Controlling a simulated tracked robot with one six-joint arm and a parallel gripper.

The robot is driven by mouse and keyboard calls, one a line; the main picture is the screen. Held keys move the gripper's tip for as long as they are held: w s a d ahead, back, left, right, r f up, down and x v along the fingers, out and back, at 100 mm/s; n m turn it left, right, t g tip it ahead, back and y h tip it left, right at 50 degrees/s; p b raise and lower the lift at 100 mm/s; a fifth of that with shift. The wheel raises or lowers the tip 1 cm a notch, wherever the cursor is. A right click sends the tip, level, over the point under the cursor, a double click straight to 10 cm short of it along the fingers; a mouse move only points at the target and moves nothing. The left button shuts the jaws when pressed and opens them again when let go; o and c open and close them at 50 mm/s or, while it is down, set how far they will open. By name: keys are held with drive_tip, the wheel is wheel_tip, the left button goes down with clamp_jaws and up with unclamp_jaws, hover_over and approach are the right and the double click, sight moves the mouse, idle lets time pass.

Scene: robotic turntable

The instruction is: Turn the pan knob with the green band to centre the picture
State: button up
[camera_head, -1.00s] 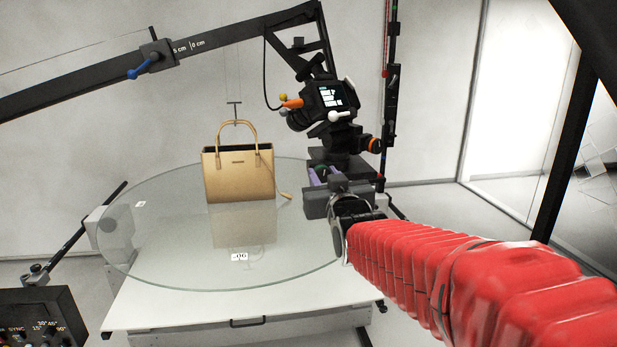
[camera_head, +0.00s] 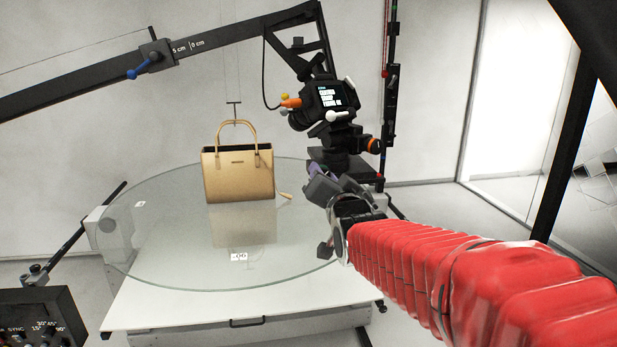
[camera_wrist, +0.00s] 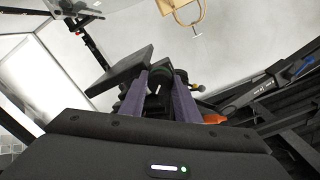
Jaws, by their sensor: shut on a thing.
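My gripper (camera_wrist: 162,76) has its two purple fingers on either side of a dark round knob (camera_wrist: 157,88) with a white mark. A dim greenish band shows at its top, so it looks like the pan knob. The fingers are shut on it. In the head view my gripper (camera_head: 313,174) is tilted below the camera (camera_head: 318,115) on its mount, and hides the knob. The camera's small screen (camera_head: 338,96) shows lines of text, too small to read. The tan handbag (camera_head: 238,180) stands on the glass turntable (camera_head: 150,255).
A knob with an orange band (camera_head: 374,146) sits on the right of the camera mount. A black boom arm (camera_head: 90,88) with a blue lever (camera_head: 138,72) crosses the upper left. A control box (camera_head: 35,318) stands at the lower left.

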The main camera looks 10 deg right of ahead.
drive_tip(key=shift+d, duration=0.1)
drive_tip(key=o, duration=1)
drive_tip(key=shift+o, duration=0.2)
drive_tip(key=shift+s, duration=0.1)
drive_tip(key=s, duration=1.3)
drive_tip(key=shift+s, duration=0.3)
